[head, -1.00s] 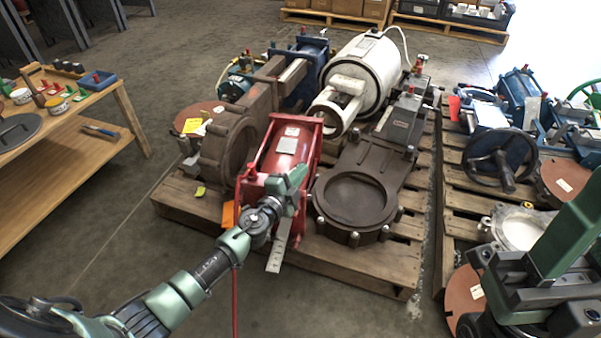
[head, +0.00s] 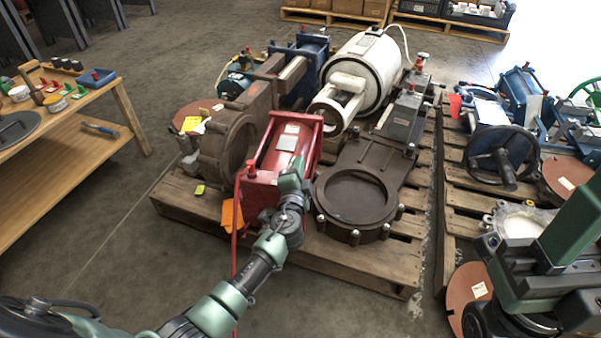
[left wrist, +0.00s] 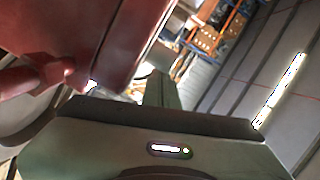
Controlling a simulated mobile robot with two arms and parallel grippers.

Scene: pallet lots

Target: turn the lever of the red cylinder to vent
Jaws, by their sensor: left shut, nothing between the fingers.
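The red cylinder (head: 288,145) lies on the near edge of the middle pallet, with a pale label on top. My left gripper (head: 294,172) is at its near right end, close against it; it is shut with nothing between the fingers. In the left wrist view the red body (left wrist: 75,30) fills the upper left, and a rounded red part (left wrist: 30,78) shows at the left edge. I cannot tell whether the gripper touches it. The lever cannot be made out; my left arm covers part of the near end. My right arm is at the lower right, its fingers unclear.
A red hose (head: 237,215) and an orange tag (head: 232,216) hang at the cylinder's near left. A brown flanged valve (head: 357,195) is close on the right, another brown housing (head: 228,148) on the left. A workbench (head: 75,150) stands left; open floor lies in front.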

